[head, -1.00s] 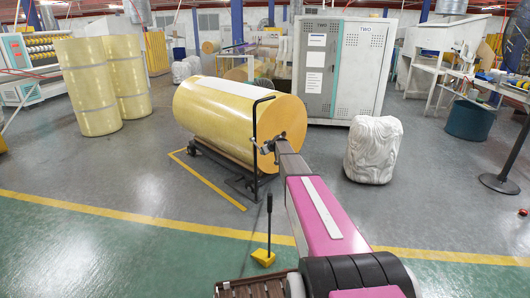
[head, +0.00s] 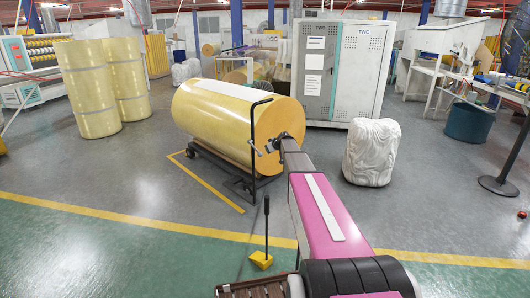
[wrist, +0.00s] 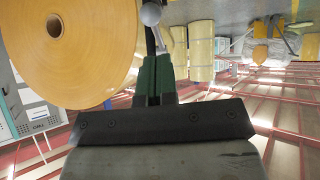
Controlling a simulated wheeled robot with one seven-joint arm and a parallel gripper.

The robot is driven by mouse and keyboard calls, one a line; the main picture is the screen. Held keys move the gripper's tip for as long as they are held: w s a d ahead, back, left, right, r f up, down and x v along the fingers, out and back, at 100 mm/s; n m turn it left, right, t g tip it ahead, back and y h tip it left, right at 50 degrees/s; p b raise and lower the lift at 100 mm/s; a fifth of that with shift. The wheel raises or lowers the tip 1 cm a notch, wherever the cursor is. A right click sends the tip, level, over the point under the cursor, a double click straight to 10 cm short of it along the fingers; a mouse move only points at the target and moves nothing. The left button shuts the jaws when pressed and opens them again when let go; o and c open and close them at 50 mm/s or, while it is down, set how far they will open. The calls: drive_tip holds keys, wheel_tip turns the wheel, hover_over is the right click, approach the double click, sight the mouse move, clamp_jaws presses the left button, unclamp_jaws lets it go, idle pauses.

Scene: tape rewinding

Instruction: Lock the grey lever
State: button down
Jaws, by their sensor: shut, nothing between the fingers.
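The grey lever (head: 258,151) shows as a small light piece beside the black upright of the roll trolley, in front of the roll's flat orange end. In the wrist view a grey rounded knob (wrist: 151,14), apparently part of the lever, is at the top, just beyond my fingertips. My gripper (wrist: 157,63) has green fingers closed together with nothing between them. In the head view my gripper (head: 280,139) is just right of the lever, over the roll's end face. I cannot tell whether it touches the lever.
The yellow roll (head: 225,115) lies on a black trolley (head: 205,160). A yellow pedal with a black handle (head: 262,258) stands on the floor in front. A white wrapped bundle (head: 371,153) stands to the right, a grey cabinet (head: 340,70) behind. Floor between is clear.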

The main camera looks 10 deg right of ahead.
drive_tip(key=v, duration=0.3)
drive_tip(key=shift+s+d+f, duration=0.15)
drive_tip(key=shift+s+d, duration=0.1)
drive_tip(key=shift+s, duration=0.2)
